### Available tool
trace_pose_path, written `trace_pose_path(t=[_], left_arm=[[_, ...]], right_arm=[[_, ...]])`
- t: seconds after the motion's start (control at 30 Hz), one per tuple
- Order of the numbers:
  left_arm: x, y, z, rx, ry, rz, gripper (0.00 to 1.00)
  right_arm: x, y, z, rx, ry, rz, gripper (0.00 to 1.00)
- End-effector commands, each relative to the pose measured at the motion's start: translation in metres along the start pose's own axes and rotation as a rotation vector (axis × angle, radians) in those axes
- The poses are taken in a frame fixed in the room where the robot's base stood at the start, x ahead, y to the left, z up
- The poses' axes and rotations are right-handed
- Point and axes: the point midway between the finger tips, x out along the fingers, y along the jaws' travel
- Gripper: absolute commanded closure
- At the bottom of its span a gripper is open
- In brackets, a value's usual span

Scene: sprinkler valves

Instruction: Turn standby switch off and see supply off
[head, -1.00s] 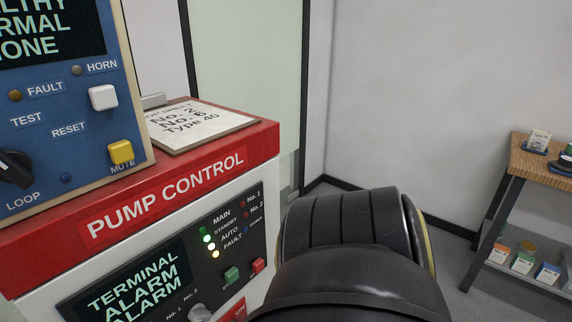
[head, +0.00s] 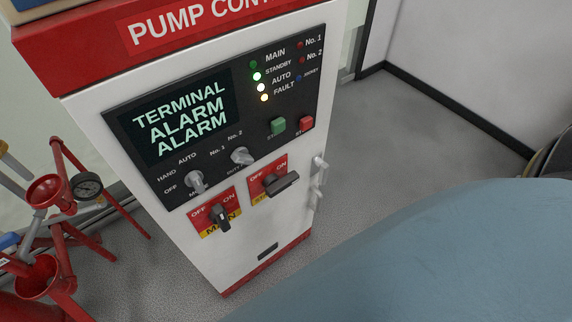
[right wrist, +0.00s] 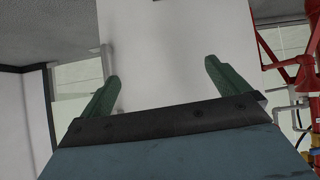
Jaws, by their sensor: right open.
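The pump control cabinet (head: 185,245) stands at the left centre of the head view. Its standby switch (head: 282,184) is a dark lever on a red and yellow plate, lying sideways and tipped up toward the right, on the ON side. The main switch (head: 221,216) sits lower left, its lever near upright. The screen (head: 186,118) reads TERMINAL ALARM ALARM. The lamps beside STANDBY (head: 257,76), AUTO and FAULT glow; the MAIN one is dim. My right gripper (right wrist: 163,82) is open and empty, with a white surface beyond its green fingers. My left gripper is out of view.
Red pipework with a gauge (head: 87,186) stands left of the cabinet. A latch-like handle (head: 318,178) juts from the cabinet's right edge. Grey floor (head: 430,120) is clear to the right. My blue-grey arm covers the lower right.

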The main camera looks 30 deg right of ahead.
Motion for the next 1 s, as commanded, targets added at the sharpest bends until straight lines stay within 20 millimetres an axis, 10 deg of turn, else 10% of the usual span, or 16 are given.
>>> trace_pose_path(t=[0.3, 0.57, 1.0], left_arm=[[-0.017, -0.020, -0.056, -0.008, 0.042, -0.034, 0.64], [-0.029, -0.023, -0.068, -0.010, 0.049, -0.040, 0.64], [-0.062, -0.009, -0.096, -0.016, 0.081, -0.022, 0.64]], right_arm=[[-0.042, 0.016, -0.149, 0.043, 0.566, 0.033, 0.00], [-0.058, 0.019, -0.187, 0.051, 0.689, 0.039, 0.00], [0.008, 0.024, -0.239, 0.052, 0.688, 0.038, 0.00]])
